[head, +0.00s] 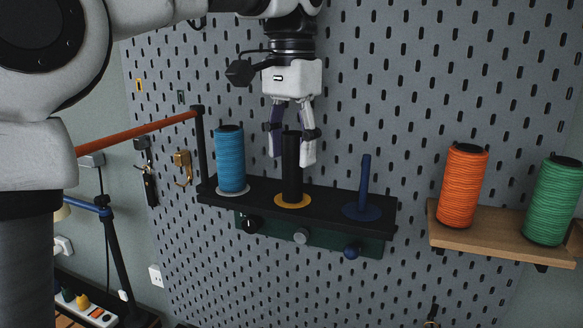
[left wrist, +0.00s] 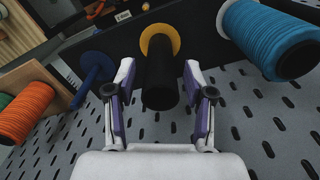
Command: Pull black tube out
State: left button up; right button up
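The black tube (head: 291,170) stands upright on a yellow disc (head: 293,201) on the black shelf (head: 330,200). My left gripper (head: 291,158) comes down from above, with its fingers on either side of the tube's upper part. In the left wrist view the black tube (left wrist: 162,75) lies between the two fingers of the left gripper (left wrist: 159,75). A gap shows between the tube and each finger, so the gripper is open. My right gripper is in neither view.
A blue spool (head: 231,160) stands left of the tube, and a thin blue peg (head: 364,180) on the right. Orange (head: 462,188) and green (head: 553,205) spools sit on a wooden shelf (head: 490,241). A grey pegboard (head: 400,90) is behind.

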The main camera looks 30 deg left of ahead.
pick_arm(q)
jog(key=shift+w, duration=0.25)
grip_shut()
jog(key=shift+r+p, duration=0.25)
jog(key=shift+p, duration=0.1)
jog(key=shift+o, duration=1.9)
grip_release()
jog(key=shift+s, duration=0.1)
notch_tip(320, 180, up, 8)
jog(key=shift+f, duration=0.25)
